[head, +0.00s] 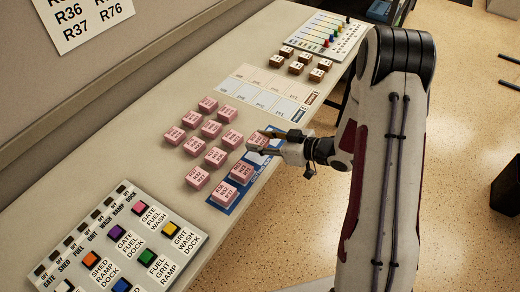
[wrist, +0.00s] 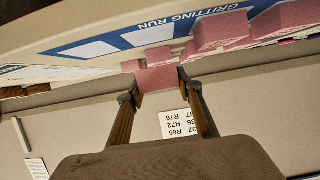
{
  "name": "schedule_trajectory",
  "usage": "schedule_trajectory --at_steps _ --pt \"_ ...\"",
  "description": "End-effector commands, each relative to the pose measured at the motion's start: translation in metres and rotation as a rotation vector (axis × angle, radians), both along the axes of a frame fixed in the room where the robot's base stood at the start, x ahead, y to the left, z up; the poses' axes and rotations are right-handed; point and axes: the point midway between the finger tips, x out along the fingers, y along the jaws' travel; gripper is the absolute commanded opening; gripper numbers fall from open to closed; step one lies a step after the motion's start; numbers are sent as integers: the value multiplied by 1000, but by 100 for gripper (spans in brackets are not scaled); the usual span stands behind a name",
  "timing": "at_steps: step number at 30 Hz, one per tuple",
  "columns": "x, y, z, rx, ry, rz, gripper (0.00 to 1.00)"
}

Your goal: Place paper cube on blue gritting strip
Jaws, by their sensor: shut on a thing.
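My gripper (head: 264,146) is shut on a pink paper cube (head: 258,140). The held cube also shows between the fingertips in the wrist view (wrist: 158,78). In the head view, it is at the upper part of the blue gritting strip (head: 246,190); whether it touches the strip is unclear. The strip reads "GRITTING RUN" in the wrist view (wrist: 122,41), with pale squares visible. Two pink cubes, one nearer (head: 223,194) and one farther (head: 241,172), sit on the strip's lower part. My gripper partly hides the strip's upper end.
Several other pink cubes (head: 196,178) stand in rows left of the strip. A pale card with empty squares (head: 250,97) and brown cubes (head: 296,68) lie farther back. A button panel (head: 110,240) is at front left. The counter's right edge is close to the strip.

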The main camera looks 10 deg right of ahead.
Motion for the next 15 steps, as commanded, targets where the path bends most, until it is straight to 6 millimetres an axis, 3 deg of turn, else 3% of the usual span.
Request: schedule_trajectory --at_steps 15 --pt "0 0 -36 1 1 -1 14"
